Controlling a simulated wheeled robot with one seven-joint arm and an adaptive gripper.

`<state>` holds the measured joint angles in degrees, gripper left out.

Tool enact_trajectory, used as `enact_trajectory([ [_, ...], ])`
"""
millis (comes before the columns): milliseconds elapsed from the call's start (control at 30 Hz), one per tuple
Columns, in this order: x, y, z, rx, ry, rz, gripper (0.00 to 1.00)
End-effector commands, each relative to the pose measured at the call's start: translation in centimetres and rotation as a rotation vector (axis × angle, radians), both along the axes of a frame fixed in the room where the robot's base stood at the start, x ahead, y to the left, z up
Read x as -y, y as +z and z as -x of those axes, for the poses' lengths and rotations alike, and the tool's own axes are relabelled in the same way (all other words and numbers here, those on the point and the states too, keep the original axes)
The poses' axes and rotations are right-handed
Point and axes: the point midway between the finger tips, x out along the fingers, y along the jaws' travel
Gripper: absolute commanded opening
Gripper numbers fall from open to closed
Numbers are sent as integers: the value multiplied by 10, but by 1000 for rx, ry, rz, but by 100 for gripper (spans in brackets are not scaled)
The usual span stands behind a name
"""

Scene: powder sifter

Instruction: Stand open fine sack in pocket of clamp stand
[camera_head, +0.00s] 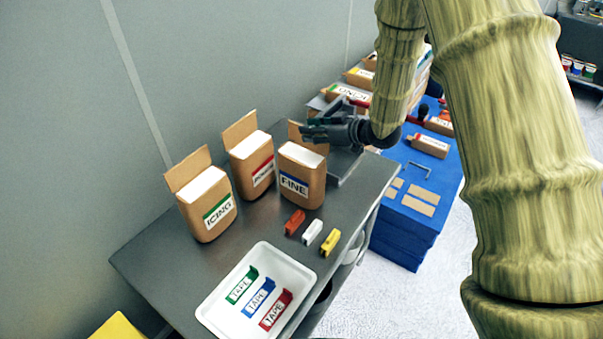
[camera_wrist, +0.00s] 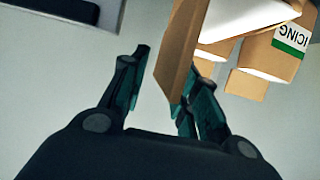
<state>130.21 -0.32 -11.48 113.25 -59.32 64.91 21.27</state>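The open fine sack (camera_head: 301,184) is a brown paper sack with a blue-banded FINE label, standing upright on the grey bench. Its white top shows, and its raised brown flap (camera_wrist: 178,48) is behind it. My gripper (camera_head: 308,134) is at the flap, above the sack's back right. In the wrist view my gripper (camera_wrist: 163,88) has its fingers apart, with the flap's edge between them, closer to the right finger; I cannot tell whether they touch. A grey metal piece (camera_head: 347,172) right of the sack may be part of the clamp stand; my gripper and arm partly hide it.
Icing (camera_head: 207,208) and red-labelled (camera_head: 252,168) sacks stand open to the left. Red (camera_head: 294,222), white (camera_head: 312,232) and yellow (camera_head: 330,243) clips lie in front. A white tray (camera_head: 212,318) holds tape pieces. A blue table (camera_head: 440,183) stands right. The wall is close behind.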

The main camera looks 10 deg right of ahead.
Motion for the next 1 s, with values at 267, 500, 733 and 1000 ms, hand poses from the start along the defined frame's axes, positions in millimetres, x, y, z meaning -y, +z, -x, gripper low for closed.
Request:
enact_trajectory([
  [267, -10, -7, -10, 0, -1, 0, 30],
  [500, -10, -7, -10, 0, -1, 0, 21],
  [733, -10, -7, -10, 0, -1, 0, 0],
  [1000, -10, -4, -11, 3, -1, -3, 0],
])
